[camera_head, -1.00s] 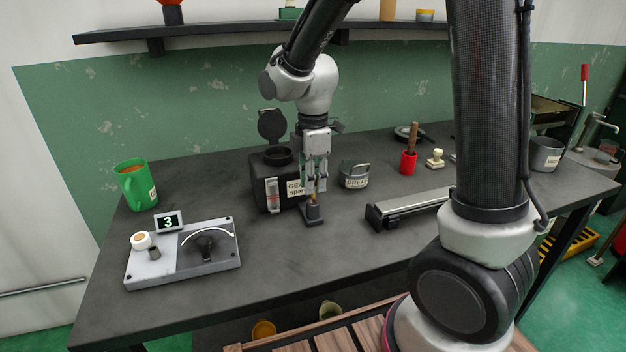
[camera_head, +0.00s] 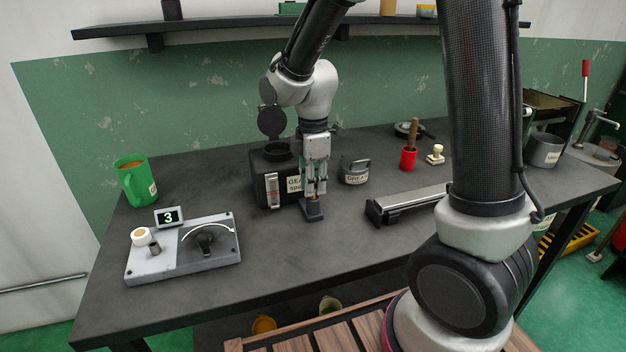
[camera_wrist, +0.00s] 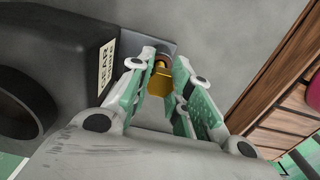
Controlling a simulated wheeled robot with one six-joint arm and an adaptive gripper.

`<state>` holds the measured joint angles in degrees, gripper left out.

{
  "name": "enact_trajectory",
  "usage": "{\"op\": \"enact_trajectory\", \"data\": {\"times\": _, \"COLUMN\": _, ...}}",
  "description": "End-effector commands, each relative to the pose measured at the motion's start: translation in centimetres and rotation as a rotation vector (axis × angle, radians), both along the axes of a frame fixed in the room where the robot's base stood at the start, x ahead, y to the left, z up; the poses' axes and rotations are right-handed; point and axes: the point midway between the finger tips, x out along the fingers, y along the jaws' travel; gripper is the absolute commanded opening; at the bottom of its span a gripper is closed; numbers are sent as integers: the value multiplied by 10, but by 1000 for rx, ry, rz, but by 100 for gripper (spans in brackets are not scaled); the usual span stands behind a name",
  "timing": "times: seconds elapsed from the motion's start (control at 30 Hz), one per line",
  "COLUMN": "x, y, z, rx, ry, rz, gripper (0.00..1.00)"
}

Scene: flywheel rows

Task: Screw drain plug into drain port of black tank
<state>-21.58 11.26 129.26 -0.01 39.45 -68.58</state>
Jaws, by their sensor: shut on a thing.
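The black tank (camera_head: 263,178) stands on the workbench with its lid tipped up and a label on its front; it also shows at the left of the wrist view (camera_wrist: 60,45). Its drain port block (camera_head: 312,210) sits low in front of it. My gripper (camera_head: 316,193) points down over the port. It is shut on the brass-yellow drain plug (camera_wrist: 160,80), seen between the green finger pads in the wrist view. The plug's lower end is at the port. The fingers hide much of the plug, so I cannot tell how deep it sits.
The bench front is clear.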

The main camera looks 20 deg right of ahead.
Motion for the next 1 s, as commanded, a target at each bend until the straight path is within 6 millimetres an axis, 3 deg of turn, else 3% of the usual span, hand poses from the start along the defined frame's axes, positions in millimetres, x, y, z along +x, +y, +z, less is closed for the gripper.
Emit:
{"op": "enact_trajectory", "data": {"times": 0.73, "x": 0, "y": 0, "z": -19, "rx": 0, "ry": 1, "rz": 0, "gripper": 0}}
{"op": "enact_trajectory", "data": {"times": 0.77, "x": 0, "y": 0, "z": -19, "rx": 0, "ry": 0, "rz": 0, "gripper": 24}}
{"op": "enact_trajectory", "data": {"times": 0.8, "x": 0, "y": 0, "z": -19, "rx": 0, "ry": 0, "rz": 0, "gripper": 31}}
{"op": "enact_trajectory", "data": {"times": 0.9, "x": 0, "y": 0, "z": -19, "rx": 0, "ry": 0, "rz": 0, "gripper": 45}}
{"op": "enact_trajectory", "data": {"times": 1.0, "x": 0, "y": 0, "z": -19, "rx": 0, "ry": 0, "rz": 0, "gripper": 45}}
